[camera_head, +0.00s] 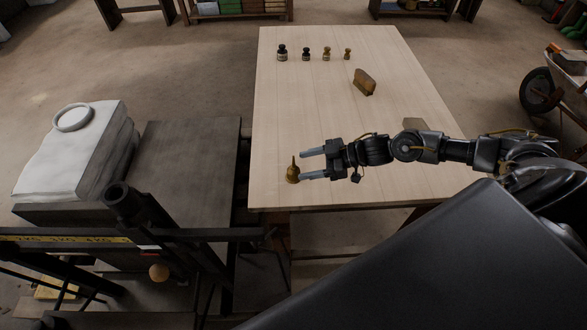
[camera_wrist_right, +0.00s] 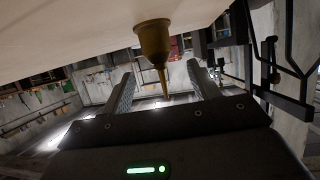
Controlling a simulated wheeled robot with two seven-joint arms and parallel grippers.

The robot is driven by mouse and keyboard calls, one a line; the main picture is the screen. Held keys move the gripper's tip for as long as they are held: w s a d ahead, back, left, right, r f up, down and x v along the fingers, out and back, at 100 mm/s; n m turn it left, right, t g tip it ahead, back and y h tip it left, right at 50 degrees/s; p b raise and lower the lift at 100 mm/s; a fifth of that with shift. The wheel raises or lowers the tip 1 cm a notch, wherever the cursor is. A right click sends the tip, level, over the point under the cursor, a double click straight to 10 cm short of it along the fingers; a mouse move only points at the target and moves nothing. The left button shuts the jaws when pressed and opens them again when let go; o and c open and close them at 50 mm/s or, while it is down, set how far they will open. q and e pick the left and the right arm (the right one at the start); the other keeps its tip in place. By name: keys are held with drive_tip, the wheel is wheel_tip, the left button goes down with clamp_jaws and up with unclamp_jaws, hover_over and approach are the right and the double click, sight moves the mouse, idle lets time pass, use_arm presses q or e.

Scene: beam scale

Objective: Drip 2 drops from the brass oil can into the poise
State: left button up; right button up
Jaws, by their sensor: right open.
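The brass oil can (camera_head: 293,173) stands upright near the left edge of the pale wooden table (camera_head: 330,110), its thin spout up. My right gripper (camera_head: 303,164) is open, its two fingers pointing left toward the can. In the right wrist view the can (camera_wrist_right: 153,42) appears upside down, its spout in line with the gap between the open fingers (camera_wrist_right: 163,83); no grip on it shows. The dark scale's beam (camera_head: 75,240) carries a yellow marked strip at the lower left. My left gripper is out of view.
Several small bottles or weights (camera_head: 306,53) stand in a row at the table's far end. A brown brush-like block (camera_head: 364,82) lies nearer. A white sack (camera_head: 72,150) rests on the scale's platform (camera_head: 190,165). A dark post (camera_head: 125,205) rises beside the beam. The table's middle is clear.

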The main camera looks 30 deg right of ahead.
sight(299, 166)
drive_tip(key=p+x, duration=0.1)
drive_tip(key=x, duration=0.3)
drive_tip(key=shift+r, duration=0.1)
drive_tip(key=shift+w+a, duration=0.15)
drive_tip(key=shift+a, duration=0.2)
drive_tip(key=c, duration=1.1)
